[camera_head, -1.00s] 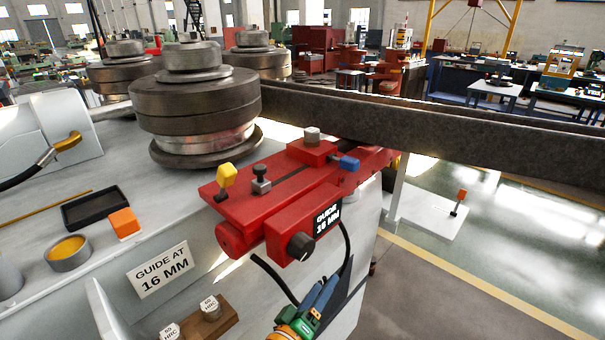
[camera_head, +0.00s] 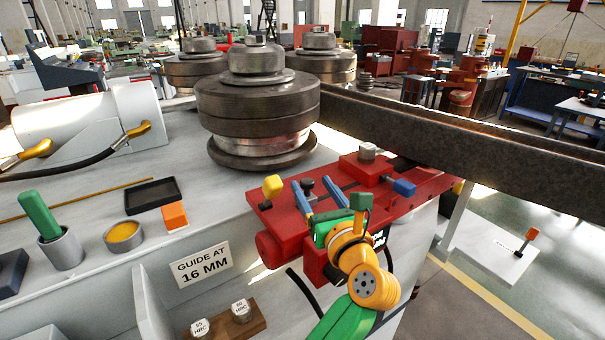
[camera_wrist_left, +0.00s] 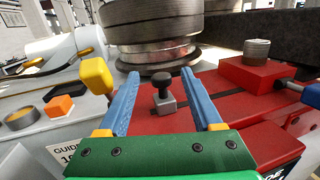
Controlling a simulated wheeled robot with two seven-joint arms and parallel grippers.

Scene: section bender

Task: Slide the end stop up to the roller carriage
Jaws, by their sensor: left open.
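The end stop, a small grey block with a black knob (camera_wrist_left: 163,100), sits upright in the slot of the red guide (camera_wrist_left: 215,103); it is partly hidden in the head view. The roller carriage, a red block (camera_head: 362,172) with a short steel roller on top, stands farther right along the guide, apart from the stop; it also shows in the wrist view (camera_wrist_left: 255,75). My left gripper (camera_head: 313,184) is open over the guide, its blue fingers on either side of the end stop. In the wrist view the stop shows between the fingers with gaps both sides. My right gripper is out of view.
A yellow knob (camera_head: 272,187) stands at the guide's left end and a blue knob (camera_head: 404,187) at its right. Large steel rolls (camera_head: 257,115) rise behind. A long dark bar (camera_head: 450,135) runs to the right. A sign (camera_head: 202,263) reads "GUIDE AT 16 MM".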

